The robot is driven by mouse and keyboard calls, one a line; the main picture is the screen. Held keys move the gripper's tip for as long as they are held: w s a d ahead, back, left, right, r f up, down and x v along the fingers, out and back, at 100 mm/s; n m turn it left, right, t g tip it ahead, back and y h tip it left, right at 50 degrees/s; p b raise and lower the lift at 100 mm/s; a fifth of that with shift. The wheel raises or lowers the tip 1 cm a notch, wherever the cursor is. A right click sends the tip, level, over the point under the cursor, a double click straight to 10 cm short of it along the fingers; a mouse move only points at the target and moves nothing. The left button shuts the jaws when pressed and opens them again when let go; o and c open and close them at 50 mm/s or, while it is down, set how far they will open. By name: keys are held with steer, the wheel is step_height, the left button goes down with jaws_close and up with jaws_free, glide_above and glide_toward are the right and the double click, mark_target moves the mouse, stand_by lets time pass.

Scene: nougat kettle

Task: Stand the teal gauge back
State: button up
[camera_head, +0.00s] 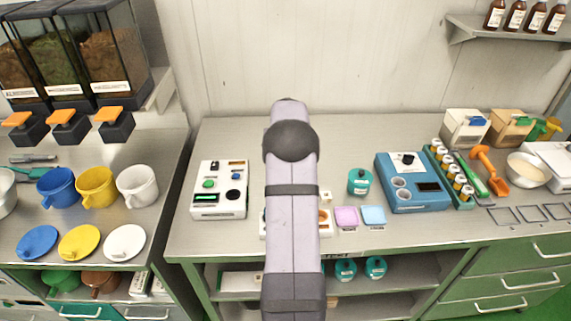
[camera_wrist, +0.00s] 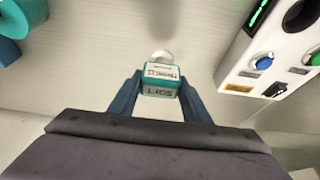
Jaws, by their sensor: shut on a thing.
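The teal gauge (camera_wrist: 160,70) is a small teal block with white lettered faces in the wrist view. My gripper (camera_wrist: 160,84) is shut on it, with one blue finger on each side. A small round pale thing (camera_wrist: 162,56) shows just beyond the gauge; I cannot tell whether they touch. The grey-white counter surface lies behind it. In the head view my arm hides the gripper and the gauge. I cannot tell how high the gauge is above the counter.
A white control box (camera_head: 220,189) stands left of my arm. Right of it are a pink pad (camera_head: 346,217), a blue pad (camera_head: 373,216), a teal canister (camera_head: 360,181) and a blue machine (camera_head: 411,183). The counter (camera_head: 225,137) is clear toward the back wall.

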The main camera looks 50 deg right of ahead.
steer(key=shift+f+p, duration=0.3)
steer(key=shift+f, duration=0.4)
steer(key=shift+f+p, duration=0.4)
steer(key=shift+f, duration=0.9)
steer(key=shift+f, duration=0.2)
steer(key=o, duration=0.9)
steer(key=shift+r, duration=0.1)
steer(key=shift+r, duration=0.15)
steer(key=b+v, duration=0.3)
steer(key=v, duration=0.9)
steer(key=shift+b, duration=0.4)
